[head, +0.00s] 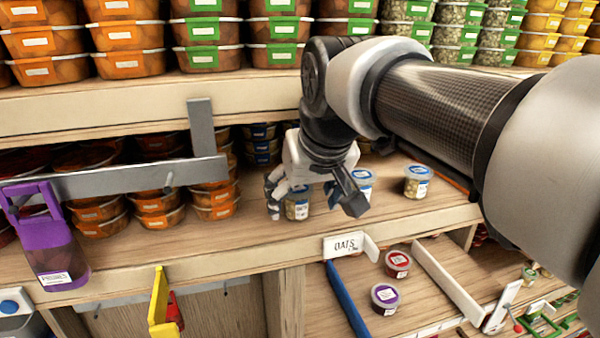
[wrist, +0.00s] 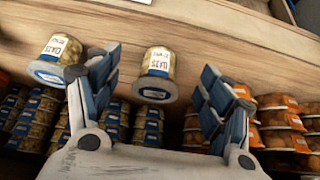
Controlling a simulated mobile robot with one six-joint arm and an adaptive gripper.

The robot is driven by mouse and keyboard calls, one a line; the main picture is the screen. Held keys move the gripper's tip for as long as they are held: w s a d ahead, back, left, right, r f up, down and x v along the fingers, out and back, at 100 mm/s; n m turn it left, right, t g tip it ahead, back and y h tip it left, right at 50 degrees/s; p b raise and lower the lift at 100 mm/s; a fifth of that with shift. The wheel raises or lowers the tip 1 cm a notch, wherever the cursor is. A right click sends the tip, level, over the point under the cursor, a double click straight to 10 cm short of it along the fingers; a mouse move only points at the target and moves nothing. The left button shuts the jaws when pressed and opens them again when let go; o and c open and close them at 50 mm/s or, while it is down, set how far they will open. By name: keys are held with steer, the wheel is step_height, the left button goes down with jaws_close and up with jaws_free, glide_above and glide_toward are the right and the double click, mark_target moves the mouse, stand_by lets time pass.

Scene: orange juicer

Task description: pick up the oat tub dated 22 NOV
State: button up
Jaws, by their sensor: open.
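Several clear oat tubs with blue lids and white labels stand on the middle shelf: one (head: 298,203) by my gripper, one (head: 364,180) just right of it, and one (head: 419,183) further right. My gripper (head: 315,198) is open and empty above the shelf's front part. In the wrist view, one tub (wrist: 158,66) appears upside down between the open fingers (wrist: 160,88), apart from them. Another tub (wrist: 58,52) is outside the left finger. Their labels read OATS; the small date print is too blurred to read on either.
An OATS sign (head: 343,245) is on the shelf's front edge. Orange tubs (head: 157,205) are stacked at left, with a purple holder (head: 55,245) in front. The upper shelf (head: 110,112) is above. Blue-lidded stacks (wrist: 148,122) stand behind.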

mark_target(301, 193)
steer(key=w+f, duration=0.1)
steer(key=w+a+f, duration=0.1)
steer(key=w, duration=0.1)
steer(key=shift+w+f, duration=0.1)
steer(key=shift+f, duration=0.25)
steer(key=shift+s, duration=0.2)
steer(key=shift+w, duration=0.1)
steer(key=shift+c, duration=0.4)
steer(key=shift+c, duration=0.6)
steer(key=c, duration=1.1)
steer(key=shift+o, duration=0.2)
